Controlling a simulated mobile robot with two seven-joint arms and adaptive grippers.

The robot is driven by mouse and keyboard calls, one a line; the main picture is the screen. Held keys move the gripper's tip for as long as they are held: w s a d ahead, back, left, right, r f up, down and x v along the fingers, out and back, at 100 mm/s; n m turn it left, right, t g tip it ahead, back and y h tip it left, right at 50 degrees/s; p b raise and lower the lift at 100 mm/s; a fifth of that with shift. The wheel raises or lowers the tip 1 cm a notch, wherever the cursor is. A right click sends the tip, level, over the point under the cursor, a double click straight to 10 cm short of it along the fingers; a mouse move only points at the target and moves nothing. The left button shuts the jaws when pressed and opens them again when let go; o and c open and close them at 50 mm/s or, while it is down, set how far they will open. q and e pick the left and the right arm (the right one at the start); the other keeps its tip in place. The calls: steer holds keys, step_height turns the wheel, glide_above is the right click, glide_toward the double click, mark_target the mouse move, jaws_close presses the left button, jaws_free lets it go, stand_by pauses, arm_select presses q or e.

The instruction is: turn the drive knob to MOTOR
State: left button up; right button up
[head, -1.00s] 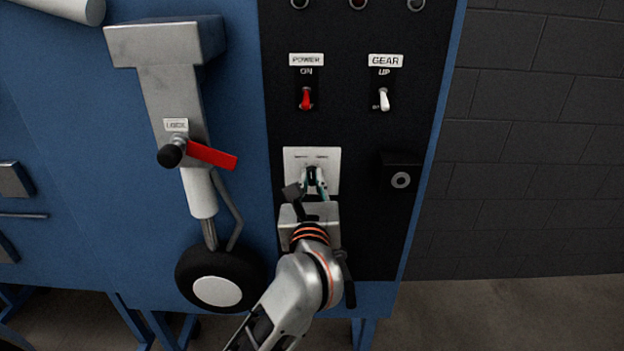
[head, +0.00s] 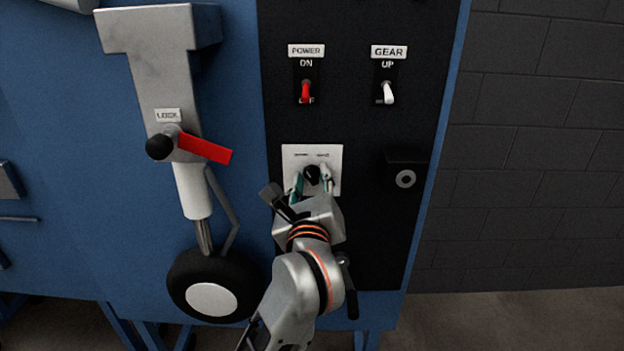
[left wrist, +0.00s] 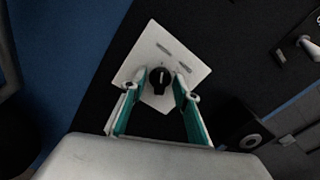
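The drive knob (head: 312,174) is a black round knob on a white plate (head: 290,157) in the panel's middle. In the left wrist view the knob (left wrist: 160,79) carries a light pointer line, and the plate (left wrist: 137,60) has two small labels too small to read. My left gripper (head: 312,181) reaches up from below. Its two teal-lined fingers stand either side of the knob, and in the left wrist view the gripper (left wrist: 160,92) shows gaps beside the knob. It is open. My right gripper is not in view.
A red POWER switch (head: 306,92) and a white GEAR switch (head: 388,92) sit above on the black panel. A black box with a round socket (head: 405,178) is to the right. A landing-gear leg with a red LOCK lever (head: 204,149) and wheel (head: 212,299) stands left.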

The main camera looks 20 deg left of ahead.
mark_target(314, 180)
arm_select(q)
steer(key=shift+o, duration=0.7)
steer(key=shift+d+v, duration=0.2)
steer(key=shift+v, duration=1.75)
steer(key=shift+s+d, duration=0.1)
steer(key=shift+s, duration=0.5)
